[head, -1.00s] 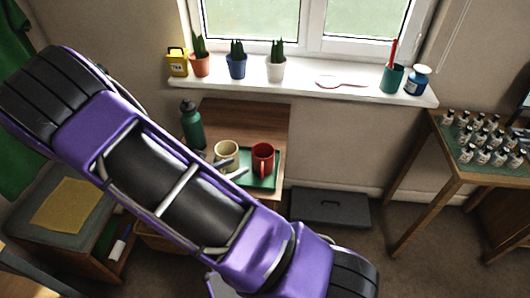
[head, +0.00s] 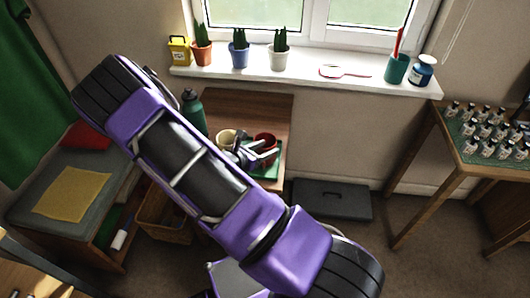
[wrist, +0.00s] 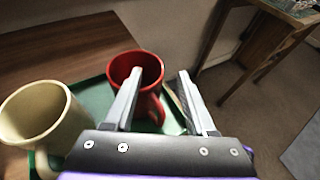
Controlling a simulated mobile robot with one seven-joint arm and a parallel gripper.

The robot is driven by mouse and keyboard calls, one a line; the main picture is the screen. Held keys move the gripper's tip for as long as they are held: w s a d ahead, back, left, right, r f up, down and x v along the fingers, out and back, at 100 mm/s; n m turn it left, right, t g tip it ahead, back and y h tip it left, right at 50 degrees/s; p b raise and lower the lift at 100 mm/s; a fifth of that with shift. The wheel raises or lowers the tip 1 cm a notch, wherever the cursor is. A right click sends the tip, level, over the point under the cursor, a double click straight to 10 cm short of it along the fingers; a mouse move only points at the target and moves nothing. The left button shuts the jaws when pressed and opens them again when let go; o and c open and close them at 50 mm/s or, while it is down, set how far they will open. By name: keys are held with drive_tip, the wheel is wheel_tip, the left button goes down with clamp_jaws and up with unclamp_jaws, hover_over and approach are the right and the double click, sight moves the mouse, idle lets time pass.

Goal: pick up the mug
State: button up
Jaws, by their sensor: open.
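A red mug (head: 266,138) stands upright on a green tray (wrist: 95,93) on the wooden side table. In the wrist view the red mug (wrist: 122,64) is just beyond my left finger, which hides part of its side. Its handle (wrist: 157,108) shows between my two fingers. A cream mug (head: 225,137) stands to its left, and in the wrist view the cream mug (wrist: 38,118) is at the left edge. My gripper (wrist: 161,74) is open and empty. In the head view my gripper (head: 250,154) partly covers the red mug and tray.
A green bottle (head: 193,109) stands at the table's left. The windowsill (head: 310,85) behind holds potted plants, a yellow tin and a blue jar. A grey box (head: 332,199) lies on the floor at right. A table with small bottles (head: 485,132) is further right.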

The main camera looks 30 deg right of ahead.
sight(272, 145)
drive_tip(key=x, duration=0.4)
drive_tip(key=shift+w+d+f, duration=0.1)
drive_tip(key=shift+w+f, duration=0.05)
drive_tip(key=shift+w, duration=0.1)
clamp_jaws()
idle(1.1)
